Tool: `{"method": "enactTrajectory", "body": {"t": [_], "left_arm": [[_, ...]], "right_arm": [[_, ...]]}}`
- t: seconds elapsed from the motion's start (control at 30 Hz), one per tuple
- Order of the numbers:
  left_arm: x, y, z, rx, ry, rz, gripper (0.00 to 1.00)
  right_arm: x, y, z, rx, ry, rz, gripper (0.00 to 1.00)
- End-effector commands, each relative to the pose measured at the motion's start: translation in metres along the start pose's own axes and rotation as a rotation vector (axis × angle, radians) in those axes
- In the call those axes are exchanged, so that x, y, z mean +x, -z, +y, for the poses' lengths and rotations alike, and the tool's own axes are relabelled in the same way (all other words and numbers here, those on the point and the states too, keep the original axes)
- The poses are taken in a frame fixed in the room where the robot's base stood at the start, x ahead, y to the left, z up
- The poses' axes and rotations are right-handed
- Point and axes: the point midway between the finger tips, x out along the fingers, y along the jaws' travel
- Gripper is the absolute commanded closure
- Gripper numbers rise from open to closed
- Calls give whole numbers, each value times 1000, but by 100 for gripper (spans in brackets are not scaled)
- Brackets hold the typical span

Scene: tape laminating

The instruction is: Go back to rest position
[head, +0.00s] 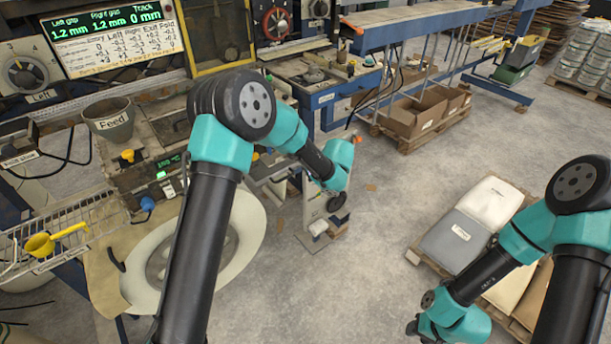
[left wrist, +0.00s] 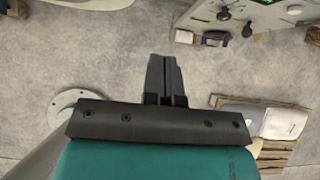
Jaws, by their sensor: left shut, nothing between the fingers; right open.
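My left arm reaches over the machine in the head view and ends in a teal wrist near the white post. My left gripper (left wrist: 165,78) shows in the left wrist view, its dark fingers together and empty above the grey floor. My right gripper (head: 414,328) is low at the right in the head view, partly hidden by its own teal wrist. It is open, beside the pallet, with nothing seen in it.
The machine's display (head: 112,38) reads 1.2 mm left and right gap. Sacks (head: 455,240) lie on a pallet at right. Open floor (head: 385,190) lies between.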

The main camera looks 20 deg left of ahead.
Motion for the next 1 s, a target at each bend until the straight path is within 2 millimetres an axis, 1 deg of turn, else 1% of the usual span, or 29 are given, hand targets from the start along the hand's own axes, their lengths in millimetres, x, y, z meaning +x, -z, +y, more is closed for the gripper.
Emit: {"method": "enactTrajectory", "body": {"t": [0.03, 0.1, 0.2, 0.6, 0.7, 0.77, 0.87, 0.97, 1.0], "left_arm": [[-5, 0, 0, 0, 1, 0, 100], [-9, 0, 0, -1, 0, 1, 100], [-11, 0, 0, -1, 0, 1, 100], [-10, 0, 0, -1, -1, 1, 100], [-7, 4, 4, -11, -7, 18, 100], [-2, 11, 9, -32, -17, 50, 100], [13, 32, 27, -96, -51, 144, 100], [31, 66, 56, -213, -111, 290, 100], [38, 83, 70, -278, -144, 358, 100]], "right_arm": [[0, 0, 0, 0, 0, 0, 57], [0, 0, 0, 0, 0, 0, 57], [0, 0, 0, 0, 0, 0, 57], [0, 0, 0, 0, 0, 0, 57], [0, 0, 0, 0, 0, 0, 57], [0, 0, 0, 0, 0, 0, 57], [0, 0, 0, 0, 0, 0, 57], [0, 0, 0, 0, 0, 0, 57], [0, 0, 0, 0, 0, 0, 57]]}}
